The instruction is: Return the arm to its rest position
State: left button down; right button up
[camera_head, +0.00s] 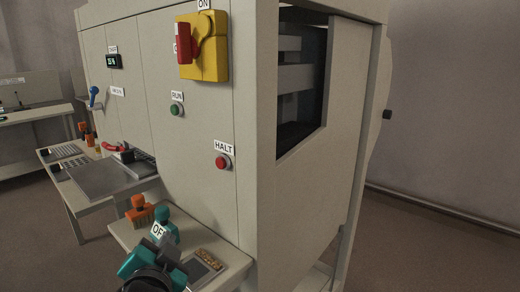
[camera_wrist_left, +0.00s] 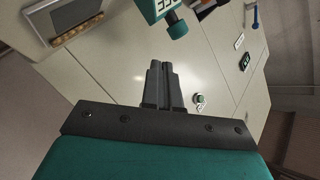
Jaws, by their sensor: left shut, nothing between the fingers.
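My left gripper (camera_head: 170,244) is low in the head view, over the small side shelf in front of the cabinet. Its teal and black body is below the fingers. In the left wrist view its two dark fingers (camera_wrist_left: 161,68) are together and nothing is held between them. Beyond the fingertips is a teal-handled item (camera_wrist_left: 177,25) with a white label; it also shows in the head view (camera_head: 165,222), just behind the gripper. The gripper hides part of the shelf. My right gripper is not in view.
The cabinet (camera_head: 205,130) carries a red and yellow switch (camera_head: 203,48), a green RUN button (camera_head: 176,110) and a red HALT button (camera_head: 222,162). An orange-handled brush (camera_head: 139,212) stands on the shelf (camera_head: 124,230). A tray (camera_head: 98,180) lies further left. Open floor (camera_head: 430,240) is at right.

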pick_arm(q)
jog(key=s+f+n+g+h, duration=0.2)
jog(key=s+f+g, duration=0.4)
jog(key=s+f, duration=0.5)
jog(key=s+f+n+g+h, duration=0.1)
jog(key=s+f+n+g, duration=0.2)
jog(key=s+f+g, duration=0.75)
jog(key=w+d+f+m+t+h, duration=0.1)
jog(key=w+f+t, duration=0.3)
jog(key=t, duration=0.7)
jog(key=shift+d+f+h, duration=0.5)
jog(key=shift+d+f, duration=0.15)
jog(key=shift+f, duration=0.1)
jog(key=shift+t, duration=0.25)
